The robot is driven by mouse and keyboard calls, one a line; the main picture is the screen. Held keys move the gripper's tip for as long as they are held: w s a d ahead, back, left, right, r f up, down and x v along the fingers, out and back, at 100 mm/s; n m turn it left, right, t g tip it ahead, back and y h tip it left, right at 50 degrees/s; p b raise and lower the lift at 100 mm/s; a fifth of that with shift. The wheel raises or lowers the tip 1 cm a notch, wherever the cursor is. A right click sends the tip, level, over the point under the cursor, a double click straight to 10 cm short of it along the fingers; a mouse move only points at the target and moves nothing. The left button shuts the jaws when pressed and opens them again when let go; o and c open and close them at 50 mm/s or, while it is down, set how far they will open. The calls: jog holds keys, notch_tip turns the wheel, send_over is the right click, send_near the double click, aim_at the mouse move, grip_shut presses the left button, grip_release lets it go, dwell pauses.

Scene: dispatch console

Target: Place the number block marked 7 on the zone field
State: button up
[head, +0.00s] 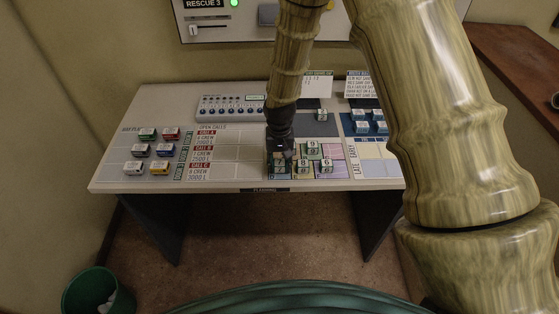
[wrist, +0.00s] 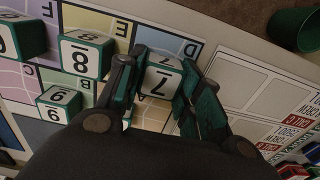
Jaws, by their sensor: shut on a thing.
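The number block marked 7 (wrist: 158,84) is white-topped with green sides. In the wrist view it sits between the two fingers of my gripper (wrist: 163,88), which are shut on it. In the head view my gripper (head: 281,156) is at the left part of a coloured grid, and the arm partly covers that spot. The grid has lettered squares; D (wrist: 186,48), E and F read in the wrist view. Block 7 is over or on the grid near D; whether it touches the surface is unclear. No label reading "zone" is legible.
Blocks 8 (head: 303,168), 6 (head: 326,167) and 9 (head: 312,148) stand close to the right of my gripper. Another block (head: 321,115) is on a dark pad behind. Coloured blocks (head: 160,168) stand at the left. The call board (head: 230,155) beside the grid is clear.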

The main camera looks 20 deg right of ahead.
aim_at(280, 162)
jog(key=shift+f, duration=0.25)
jog(key=o, duration=0.9)
jog(key=shift+r, duration=0.15)
notch_tip(280, 162, up, 12)
jog(key=b, duration=0.4)
